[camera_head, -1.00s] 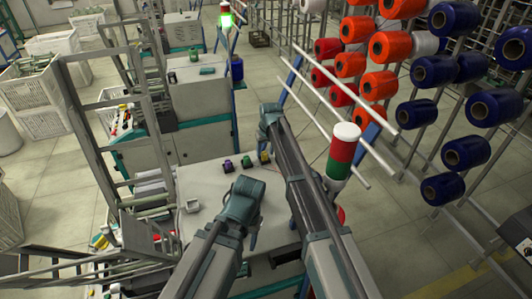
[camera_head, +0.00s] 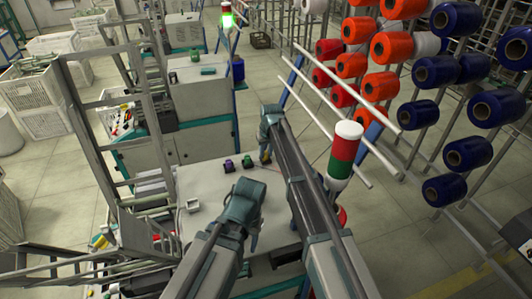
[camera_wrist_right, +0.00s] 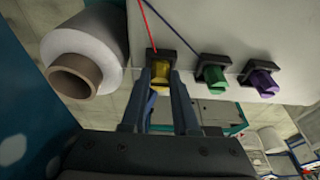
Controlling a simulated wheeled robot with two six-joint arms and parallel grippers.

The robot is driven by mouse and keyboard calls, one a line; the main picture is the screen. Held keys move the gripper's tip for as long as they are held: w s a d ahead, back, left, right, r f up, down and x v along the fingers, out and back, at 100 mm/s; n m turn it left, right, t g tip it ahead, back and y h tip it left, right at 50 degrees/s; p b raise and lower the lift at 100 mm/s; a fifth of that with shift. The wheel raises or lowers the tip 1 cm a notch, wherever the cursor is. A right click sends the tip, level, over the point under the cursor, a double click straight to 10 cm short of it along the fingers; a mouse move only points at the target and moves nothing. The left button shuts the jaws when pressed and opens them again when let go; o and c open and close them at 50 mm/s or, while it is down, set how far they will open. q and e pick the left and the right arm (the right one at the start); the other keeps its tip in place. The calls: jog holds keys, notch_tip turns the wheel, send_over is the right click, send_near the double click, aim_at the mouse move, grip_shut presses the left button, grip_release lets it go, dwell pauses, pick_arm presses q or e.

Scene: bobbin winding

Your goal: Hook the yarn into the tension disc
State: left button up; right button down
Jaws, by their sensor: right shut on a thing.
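In the right wrist view a yellow tension disc (camera_wrist_right: 161,75) sits in a black bracket on the pale machine panel. My right gripper (camera_wrist_right: 160,82) has one finger on each side of it and is shut on it. The red yarn (camera_wrist_right: 149,25) runs from the top edge down to the bracket at this disc; its lower end is hidden there. In the head view my right gripper (camera_head: 266,154) is at the far end of the machine top, covering the yellow disc. My left gripper (camera_head: 252,240) hangs over the near part of the machine; its jaw gap does not show clearly.
A green disc (camera_wrist_right: 215,74) and a purple disc (camera_wrist_right: 262,83) stand in the same row. A white yarn cone (camera_wrist_right: 82,62) is close on the left in the wrist view. A red-green signal lamp (camera_head: 343,155) stands right of my right arm.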

pick_arm(q)
notch_tip(320, 180, up, 5)
jog(key=p, duration=0.4)
jog(key=shift+f, duration=0.2)
pick_arm(e)
jog(key=v, duration=0.2)
jog(key=w+v, duration=0.1)
jog(key=v, duration=0.1)
jog(key=shift+s+a+r, duration=0.1)
jog(key=shift+a+r, duration=0.05)
jog(key=shift+r, duration=0.15)
pick_arm(q)
jog(key=shift+f, duration=0.1)
pick_arm(e)
jog(key=shift+f, duration=0.1)
